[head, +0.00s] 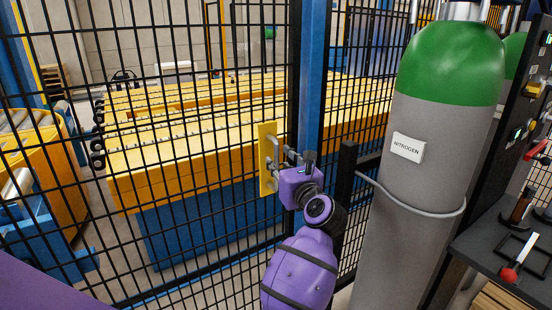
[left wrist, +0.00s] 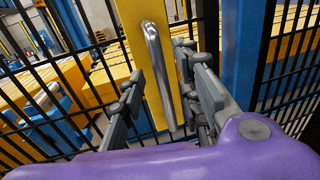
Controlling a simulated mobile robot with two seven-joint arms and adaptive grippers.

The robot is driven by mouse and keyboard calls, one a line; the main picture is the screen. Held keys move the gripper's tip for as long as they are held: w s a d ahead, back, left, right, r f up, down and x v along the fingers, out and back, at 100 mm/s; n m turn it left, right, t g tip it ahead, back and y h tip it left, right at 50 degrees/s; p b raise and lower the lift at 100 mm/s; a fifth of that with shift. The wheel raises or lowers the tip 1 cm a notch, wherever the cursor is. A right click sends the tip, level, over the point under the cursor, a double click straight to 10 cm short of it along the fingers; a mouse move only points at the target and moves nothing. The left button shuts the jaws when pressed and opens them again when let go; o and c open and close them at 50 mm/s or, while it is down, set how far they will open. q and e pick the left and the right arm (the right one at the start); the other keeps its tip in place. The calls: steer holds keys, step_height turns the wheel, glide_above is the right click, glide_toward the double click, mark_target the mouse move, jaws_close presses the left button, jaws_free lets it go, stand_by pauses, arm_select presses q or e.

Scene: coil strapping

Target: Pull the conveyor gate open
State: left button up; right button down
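The conveyor gate (head: 215,210) is a black wire mesh panel with a dark frame, and it looks closed against the blue post (head: 311,90). A yellow plate (head: 266,180) on the gate carries a silver bar handle, which shows clearly in the left wrist view (left wrist: 152,50). My left gripper (head: 281,158) is at the plate. In the left wrist view its grey fingers (left wrist: 160,72) are spread, one on each side of the handle, with gaps visible. I cannot tell whether either finger touches it. My right gripper is in neither view.
A grey gas cylinder with a green top (head: 440,160), labelled NITROGEN, stands close to the right of my left arm. A dark control panel and bench (head: 500,245) are at the far right. Yellow and blue conveyors (head: 150,190) lie behind the mesh.

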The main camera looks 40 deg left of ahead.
mark_target(277, 159)
arm_select(q)
steer(key=shift+x, duration=1.5)
jaws_close()
